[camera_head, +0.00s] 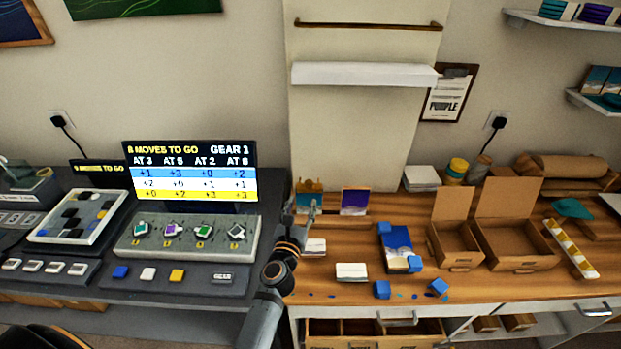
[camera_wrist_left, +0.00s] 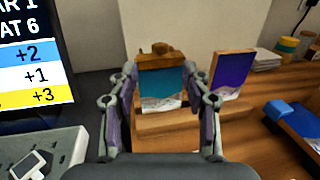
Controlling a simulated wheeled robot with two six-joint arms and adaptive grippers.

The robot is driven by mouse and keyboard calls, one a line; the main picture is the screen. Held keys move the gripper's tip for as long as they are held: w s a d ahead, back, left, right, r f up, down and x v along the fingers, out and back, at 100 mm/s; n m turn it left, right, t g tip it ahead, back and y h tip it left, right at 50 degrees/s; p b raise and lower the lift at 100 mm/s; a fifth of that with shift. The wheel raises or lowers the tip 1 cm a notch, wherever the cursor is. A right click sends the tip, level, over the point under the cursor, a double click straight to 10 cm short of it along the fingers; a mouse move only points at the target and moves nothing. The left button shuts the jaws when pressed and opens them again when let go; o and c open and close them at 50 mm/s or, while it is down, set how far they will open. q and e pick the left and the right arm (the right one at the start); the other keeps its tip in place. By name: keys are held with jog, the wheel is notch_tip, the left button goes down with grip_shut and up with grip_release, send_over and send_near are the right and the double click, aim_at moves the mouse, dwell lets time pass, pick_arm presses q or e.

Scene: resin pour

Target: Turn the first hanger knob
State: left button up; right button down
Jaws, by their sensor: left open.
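A small panel with a teal and white picture (camera_head: 303,204) stands on a wooden ledge at the back, left end of the wooden counter. A brown wooden piece (camera_head: 311,186) sits at its top, perhaps the first hanger with its knob; no separate knob can be made out. In the left wrist view the panel (camera_wrist_left: 162,88) and the brown piece (camera_wrist_left: 160,52) lie ahead, between the fingers. My left gripper (camera_head: 309,213) is open; its fingers (camera_wrist_left: 160,95) are spread to both sides, with no contact visible. My right gripper is in neither view.
A purple panel (camera_head: 354,201) stands close to the right on the ledge. The display screen (camera_head: 190,172) and grey knob console (camera_head: 186,238) lie left. White card stacks (camera_head: 352,272), blue blocks (camera_head: 382,289) and open cardboard boxes (camera_head: 456,244) are on the counter.

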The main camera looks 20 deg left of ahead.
aim_at(308, 186)
pick_arm(q)
jog(key=w, duration=0.5)
jog(key=shift+a+r, duration=0.15)
jog(key=shift+a, duration=0.05)
jog(key=w, duration=0.4)
jog(key=shift+w+a+f+b, duration=0.2)
jog(key=shift+w+f+b, duration=0.05)
jog(key=shift+b, duration=0.1)
jog(key=shift+w+r, duration=0.1)
jog(key=shift+w, duration=0.25)
jog(key=shift+c, duration=0.4)
jog(key=c, duration=0.5)
grip_shut()
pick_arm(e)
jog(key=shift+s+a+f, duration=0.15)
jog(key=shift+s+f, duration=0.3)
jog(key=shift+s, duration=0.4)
